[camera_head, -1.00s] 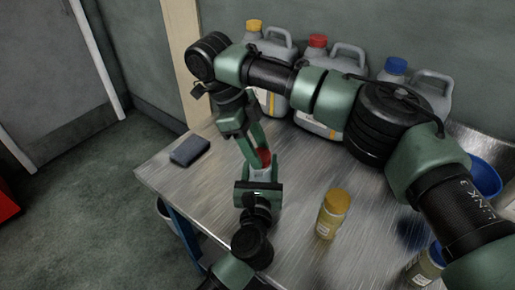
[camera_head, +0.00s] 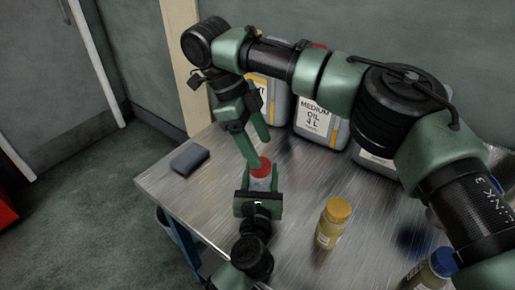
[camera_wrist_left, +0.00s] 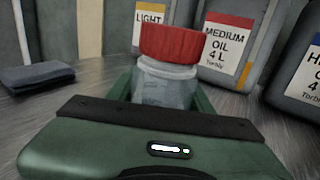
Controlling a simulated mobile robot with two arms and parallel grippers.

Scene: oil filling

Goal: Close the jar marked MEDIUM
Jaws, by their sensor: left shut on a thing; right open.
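A clear jar (camera_wrist_left: 165,88) with a red lid (camera_wrist_left: 172,43) on its mouth stands in front of me in the left wrist view. The lid looks seated on the neck; how tight it is I cannot tell. In the head view the red lid (camera_head: 262,163) shows between my arms. My left gripper (camera_head: 259,186) is shut on the jar's body near the tabletop. My right gripper (camera_head: 258,148) is open, its fingers just above and beside the lid; it does not show in the left wrist view. No marking on the jar is readable.
A red-labelled MEDIUM OIL jug (camera_head: 318,118) and a yellow-labelled LIGHT jug (camera_wrist_left: 150,20) stand behind on the metal table (camera_head: 300,180). A yellow-lidded jar (camera_head: 333,222) and a blue-lidded jar (camera_head: 432,270) stand to the right. A dark folded cloth (camera_head: 189,158) lies left.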

